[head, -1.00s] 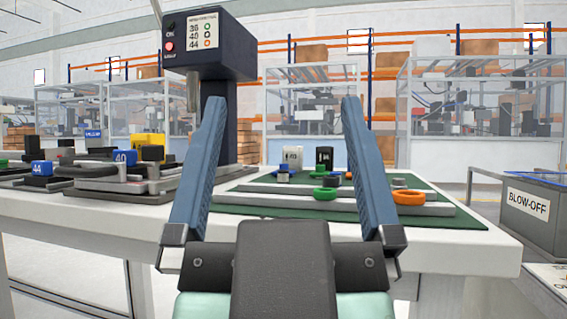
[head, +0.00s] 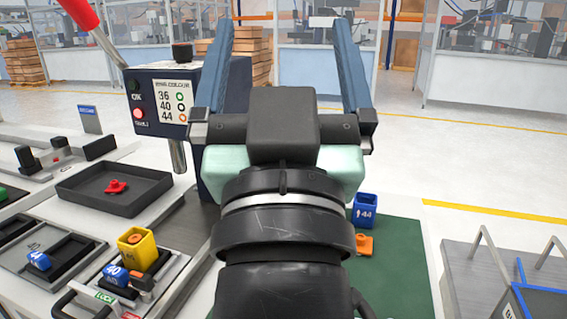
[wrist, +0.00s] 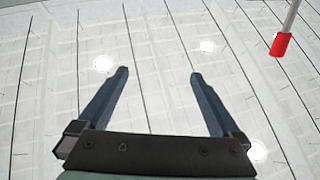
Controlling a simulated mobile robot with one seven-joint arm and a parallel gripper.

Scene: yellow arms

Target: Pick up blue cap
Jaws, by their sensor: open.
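Several blue parts show in the head view; I cannot tell which is the blue cap. A blue block marked 44 (head: 366,210) stands on the green mat (head: 402,268), right of my arm. A blue piece marked 40 (head: 115,274) sits on a fixture at lower left, beside a yellow block (head: 137,249). My gripper (head: 287,25) is open and empty, raised above the table and away from these parts. In the wrist view my gripper (wrist: 159,75) has nothing between its fingers.
A dark press with a ring-colour sign (head: 171,103) stands left of my gripper. A red lever handle (head: 78,12) rises at upper left, and a red tip shows in the wrist view (wrist: 280,45). An orange part (head: 364,245) lies on the mat. My arm hides much of the mat.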

